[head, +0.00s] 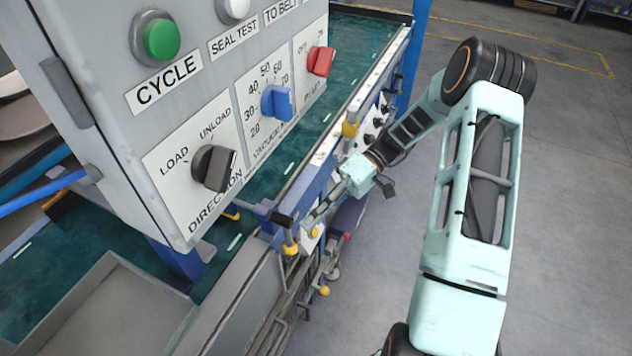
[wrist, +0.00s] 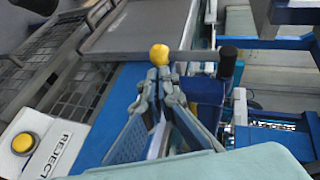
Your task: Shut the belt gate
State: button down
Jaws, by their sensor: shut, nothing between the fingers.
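My gripper (head: 318,215) is shut and empty at the side rail of the green belt (head: 262,180). In the wrist view its closed fingertips (wrist: 160,80) are just below a yellow ball knob (wrist: 159,54); I cannot tell whether they touch it. A yellow knob (head: 290,249) also shows below the gripper in the head view. A black-capped post (wrist: 228,62) stands right of the fingers, and a black cap (head: 281,219) shows in the head view. A grey bar (wrist: 195,56) runs between knob and post. I cannot tell for sure which part is the belt gate.
A grey control box (head: 120,110) with a green CYCLE button and several dials stands over the belt at left. A REJECT panel with a yellow button (wrist: 23,143) is at lower left in the wrist view. Grey floor (head: 570,200) is clear at right.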

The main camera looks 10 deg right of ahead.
jog(key=shift+s+a+f+m+g+y+b, duration=0.25)
jog(key=shift+s+a+f+g+y+b, duration=0.15)
jog(key=shift+s+f+y+b, duration=0.2)
jog(key=shift+s+a+f+m+g+y+b, duration=0.3)
jog(key=shift+s+a+f+y+b, duration=0.15)
jog(key=shift+s, duration=0.2)
jog(key=shift+w+d+r, duration=0.1)
jog(key=shift+d, duration=0.05)
